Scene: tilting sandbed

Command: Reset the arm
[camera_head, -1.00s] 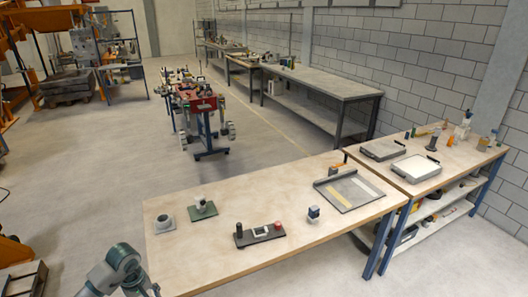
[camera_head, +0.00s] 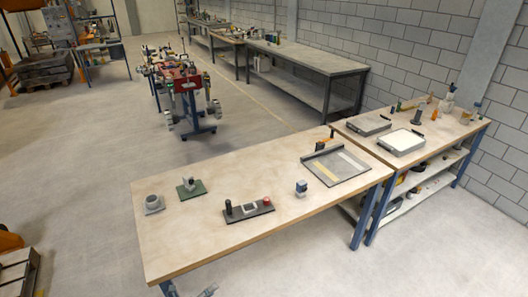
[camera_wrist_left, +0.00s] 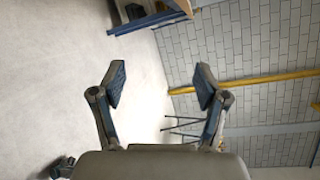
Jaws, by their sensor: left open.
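My left gripper (camera_wrist_left: 160,84) is open in the left wrist view, its two fingers spread wide with nothing between them. Beyond the fingers are the grey floor and a block wall. In the head view only a small part of my left gripper (camera_head: 209,291) shows at the bottom edge, below the front edge of the wooden table (camera_head: 230,228). It is apart from the things on that table. My right gripper is in neither view.
On the table stand a round grey part (camera_head: 153,202), a green-based fixture (camera_head: 192,187), a black-based fixture (camera_head: 248,209), a small blue-white block (camera_head: 301,188) and a grey tray (camera_head: 320,172). A second bench (camera_head: 440,150) adjoins at right. Open floor (camera_head: 80,170) lies left.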

